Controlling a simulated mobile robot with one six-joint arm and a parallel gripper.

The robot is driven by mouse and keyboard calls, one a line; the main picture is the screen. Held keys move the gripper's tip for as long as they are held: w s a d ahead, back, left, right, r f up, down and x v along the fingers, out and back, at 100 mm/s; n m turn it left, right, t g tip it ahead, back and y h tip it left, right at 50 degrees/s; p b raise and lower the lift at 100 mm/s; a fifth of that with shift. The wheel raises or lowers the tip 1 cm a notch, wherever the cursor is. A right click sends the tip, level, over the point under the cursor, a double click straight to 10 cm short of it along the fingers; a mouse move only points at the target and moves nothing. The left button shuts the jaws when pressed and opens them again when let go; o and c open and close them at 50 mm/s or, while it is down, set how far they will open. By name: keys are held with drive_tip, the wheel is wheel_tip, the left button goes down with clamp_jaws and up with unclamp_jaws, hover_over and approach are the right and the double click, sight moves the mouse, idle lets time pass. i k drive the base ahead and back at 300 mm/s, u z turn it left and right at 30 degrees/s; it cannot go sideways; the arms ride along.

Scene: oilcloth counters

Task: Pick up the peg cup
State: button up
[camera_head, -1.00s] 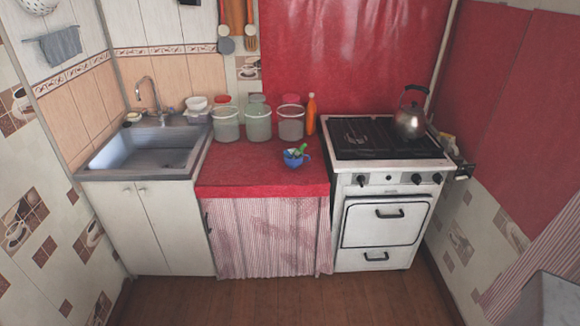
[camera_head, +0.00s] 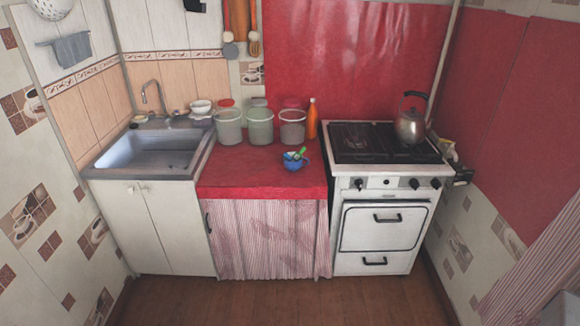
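A small blue cup (camera_head: 291,163) stands on the red oilcloth counter (camera_head: 240,175), right of the counter's middle. Something green and light-coloured (camera_head: 299,153) sticks out of its top, and a handle shows at its right side. It is the only thing here that fits the peg cup; the pegs are too small to tell apart. My gripper is not in view.
Several lidded jars (camera_head: 260,126) and an orange bottle (camera_head: 312,119) stand behind the cup. A stove (camera_head: 385,185) with a kettle (camera_head: 410,122) is at right, a sink (camera_head: 148,152) at left. The counter around the cup and the wooden floor (camera_head: 280,300) in front are clear.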

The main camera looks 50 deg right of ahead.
sight(292, 166)
drive_tip(key=z, duration=0.1)
drive_tip(key=i, duration=0.95)
drive_tip(key=u, duration=0.05)
